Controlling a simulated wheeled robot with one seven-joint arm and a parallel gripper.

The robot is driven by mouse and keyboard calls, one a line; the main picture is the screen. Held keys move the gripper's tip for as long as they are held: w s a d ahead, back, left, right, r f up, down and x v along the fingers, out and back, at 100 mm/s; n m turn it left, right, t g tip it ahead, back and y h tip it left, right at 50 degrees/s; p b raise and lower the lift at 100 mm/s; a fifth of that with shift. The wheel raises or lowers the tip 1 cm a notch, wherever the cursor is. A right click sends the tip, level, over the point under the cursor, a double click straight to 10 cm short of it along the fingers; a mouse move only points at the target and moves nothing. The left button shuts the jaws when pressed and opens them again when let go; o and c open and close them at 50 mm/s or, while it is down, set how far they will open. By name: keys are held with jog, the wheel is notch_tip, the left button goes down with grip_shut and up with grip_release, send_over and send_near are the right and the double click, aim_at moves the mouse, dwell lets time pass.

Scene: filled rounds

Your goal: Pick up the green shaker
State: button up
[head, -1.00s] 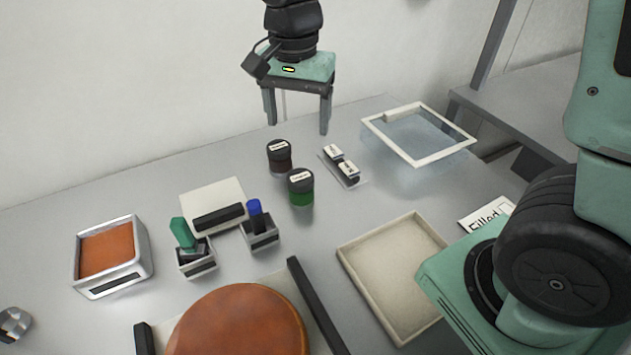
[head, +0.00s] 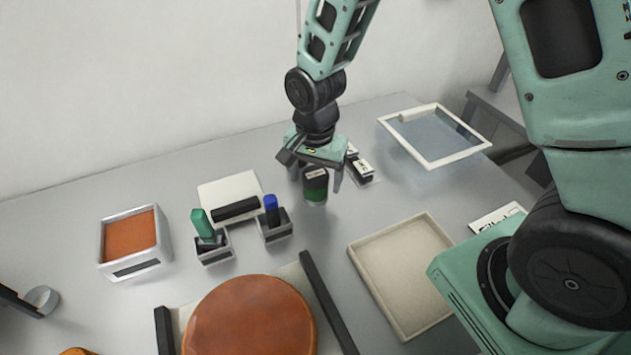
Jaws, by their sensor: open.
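The green shaker (head: 316,188), a small jar with a black lid and white label, stands upright on the grey table. My gripper (head: 322,179) points down right over it, open, with a finger to either side of the jar in this view. I cannot tell whether the fingers touch it. The second, dark brown shaker is hidden behind my gripper.
Two small labelled blocks (head: 361,168) lie close right of my gripper. A white-framed clear panel (head: 472,152) is at the back right. An empty beige tray (head: 352,246) lies front right. Left are a green-handled tool (head: 201,222), a blue-handled tool (head: 271,205) and a box with orange filling (head: 104,250).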

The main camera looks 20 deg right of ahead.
jog(key=shift+f, duration=0.8)
jog(key=shift+c, duration=0.3)
jog(key=c, duration=1.1)
jog(key=shift+o, duration=0.2)
jog(key=shift+r, duration=0.2)
